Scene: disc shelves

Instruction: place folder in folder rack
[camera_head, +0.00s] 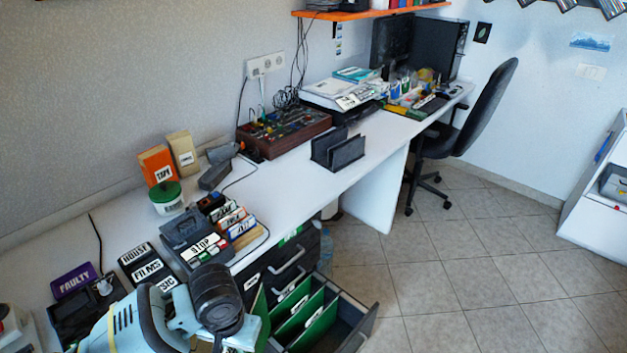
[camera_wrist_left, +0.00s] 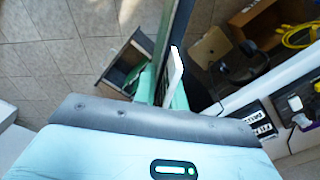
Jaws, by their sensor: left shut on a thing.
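The folder rack (camera_head: 338,150) is black with upright dividers and stands empty on the white desk, near its front edge. My left gripper (camera_head: 238,342) is low in the head view, at the desk's front edge beside the open drawer. It is shut on a green folder (camera_head: 259,314), partly hidden by my arm. In the left wrist view the folder shows nearly edge-on, with a white label tab (camera_wrist_left: 173,73). The gripper and folder are well apart from the rack. My right gripper is not in view.
An open drawer (camera_head: 357,325) holds several green folders. Disk boxes and a card tray (camera_head: 190,238) crowd the near desk. A wooden-cased device (camera_head: 282,132) stands behind the rack. The desk just in front of the rack is clear. An office chair (camera_head: 480,115) stands at the far end.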

